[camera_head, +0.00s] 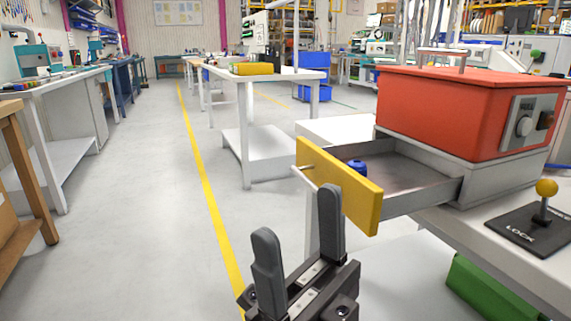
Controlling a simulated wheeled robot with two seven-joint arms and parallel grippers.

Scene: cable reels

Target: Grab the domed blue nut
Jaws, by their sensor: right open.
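The blue nut (357,166) sits inside an open metal drawer (405,172), close behind the drawer's yellow front panel (338,186). The panel hides its lower part. My right gripper (298,225) is in front of the drawer, at the bottom middle of the view. Its two dark fingers point up and stand apart, with nothing between them. The right finger overlaps the panel in the picture; I cannot tell whether they touch. My left gripper does not show.
A red box (440,108) with a top handle stands above the drawer. A yellow-knobbed lever (545,190) on a black LOCK plate is at the right. A green box (492,290) is beneath the table. Open floor (130,240) lies to the left.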

